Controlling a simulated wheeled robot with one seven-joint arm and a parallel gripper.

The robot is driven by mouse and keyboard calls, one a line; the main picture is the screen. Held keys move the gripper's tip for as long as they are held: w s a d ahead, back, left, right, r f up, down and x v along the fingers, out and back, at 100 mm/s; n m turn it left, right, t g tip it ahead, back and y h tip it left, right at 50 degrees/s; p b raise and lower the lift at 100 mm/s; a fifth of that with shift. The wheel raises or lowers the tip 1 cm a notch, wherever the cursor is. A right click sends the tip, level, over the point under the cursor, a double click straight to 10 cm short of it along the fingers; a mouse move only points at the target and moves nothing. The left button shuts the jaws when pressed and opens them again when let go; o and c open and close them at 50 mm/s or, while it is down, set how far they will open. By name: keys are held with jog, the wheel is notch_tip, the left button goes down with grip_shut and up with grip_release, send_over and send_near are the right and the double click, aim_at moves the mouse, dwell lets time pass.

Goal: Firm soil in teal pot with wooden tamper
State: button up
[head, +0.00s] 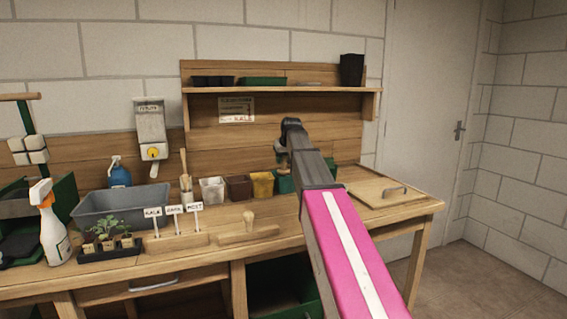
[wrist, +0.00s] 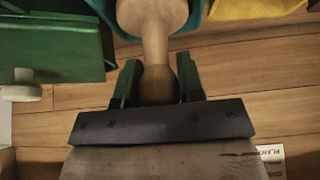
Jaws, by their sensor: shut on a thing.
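The tamper's wide round end points away from the fingers and overlaps the teal pot (wrist: 198,10) in the wrist view. The tamper hides most of the pot's inside, so I cannot tell whether it touches soil. In the head view the teal pot (head: 286,185) stands at the right end of the pot row, partly behind my arm. My gripper (head: 283,155) is above it there, and its fingers are hardly visible.
The yellow pot (head: 262,184) stands beside the teal pot, then brown (head: 239,188) and white (head: 212,190) pots. A wooden block with a peg (head: 248,232) lies in front. A shelf (head: 270,89) is above. Bare bench shows between block and board.

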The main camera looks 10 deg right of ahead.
jog(key=shift+r, duration=3.9)
